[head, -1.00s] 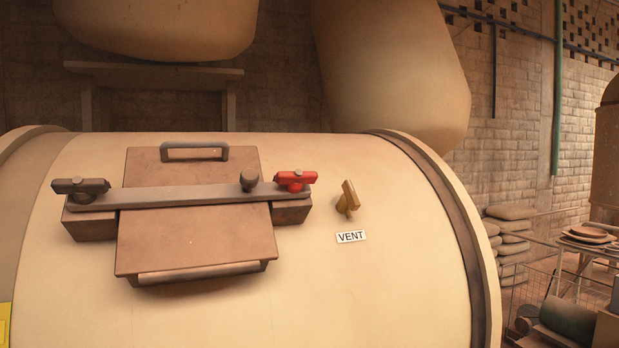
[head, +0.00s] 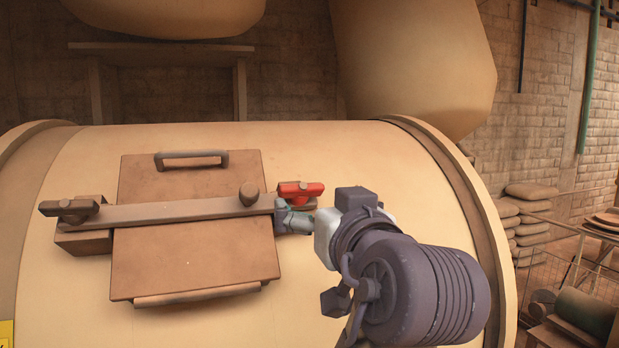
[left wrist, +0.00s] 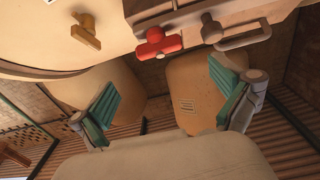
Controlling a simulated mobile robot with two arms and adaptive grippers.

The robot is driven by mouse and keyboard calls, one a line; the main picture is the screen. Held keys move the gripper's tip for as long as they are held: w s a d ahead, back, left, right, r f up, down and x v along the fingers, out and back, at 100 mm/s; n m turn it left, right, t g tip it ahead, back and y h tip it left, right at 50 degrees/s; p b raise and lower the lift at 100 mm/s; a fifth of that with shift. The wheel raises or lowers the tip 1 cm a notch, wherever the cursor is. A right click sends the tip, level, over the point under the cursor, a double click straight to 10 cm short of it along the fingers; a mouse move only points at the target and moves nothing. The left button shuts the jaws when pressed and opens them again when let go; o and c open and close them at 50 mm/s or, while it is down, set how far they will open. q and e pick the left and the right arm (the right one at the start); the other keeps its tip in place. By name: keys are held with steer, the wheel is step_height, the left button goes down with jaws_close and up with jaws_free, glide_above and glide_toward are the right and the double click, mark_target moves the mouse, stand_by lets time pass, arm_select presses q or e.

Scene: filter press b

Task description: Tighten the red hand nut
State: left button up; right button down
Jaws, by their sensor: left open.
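The red hand nut (head: 300,190) sits at the right end of the grey clamp bar (head: 180,211), which lies across the brown hatch lid (head: 192,260). My left gripper (head: 292,217) is just below the red nut in the head view, its fingers partly covering the bar's end. In the left wrist view, the green-padded fingers (left wrist: 163,72) are spread wide and empty. The red nut (left wrist: 158,43) shows beyond the fingertips, roughly midway between them, and appears apart from both. My right gripper is not in view.
A dark hand nut (head: 70,208) is at the bar's left end, and a knob (head: 249,194) stands on the bar near the red nut. The brass vent handle (left wrist: 86,31) shows in the left wrist view; my arm hides it in the head view. A lid handle (head: 191,158) is above.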

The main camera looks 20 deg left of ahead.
mark_target(303, 189)
arm_select(q)
steer(key=p+x, duration=0.4)
steer(key=x, duration=0.6)
steer(key=shift+d+r, duration=0.15)
steer(key=shift+w+a+p, duration=0.3)
steer(key=shift+w+p, duration=0.05)
steer(key=shift+w, duration=0.05)
steer(key=shift+d, duration=0.1)
steer(key=shift+c, duration=1)
steer(key=c, duration=0.9)
